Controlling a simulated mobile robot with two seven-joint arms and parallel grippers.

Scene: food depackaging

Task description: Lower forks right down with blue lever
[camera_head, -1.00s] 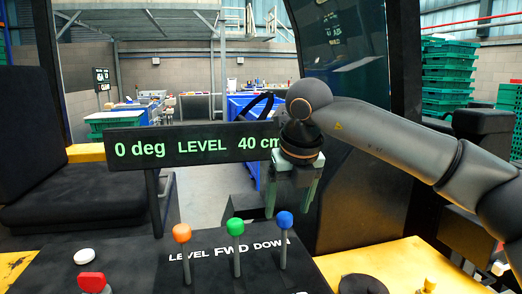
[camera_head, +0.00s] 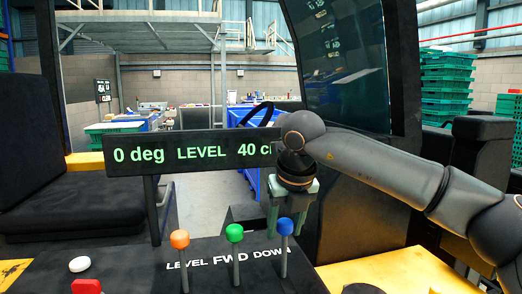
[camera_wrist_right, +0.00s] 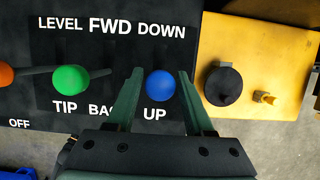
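The blue lever (camera_head: 284,229) stands upright at the right of the lever panel (camera_head: 210,276), by the words DOWN and UP. In the right wrist view its blue knob (camera_wrist_right: 160,85) lies between the two green fingers. My right gripper (camera_head: 286,228) comes down over the knob from above. In the wrist view the right gripper (camera_wrist_right: 158,75) is open, with a gap on each side of the knob. The display (camera_head: 195,153) reads 0 deg, LEVEL and 40, its right end hidden behind my gripper. The forks and my left gripper are not in view.
The green lever (camera_head: 234,234) and orange lever (camera_head: 180,240) stand to the left of the blue one. A white button (camera_head: 79,264) and red switch (camera_head: 87,286) are farther left. A black knob (camera_wrist_right: 223,86) sits on the yellow surface at right.

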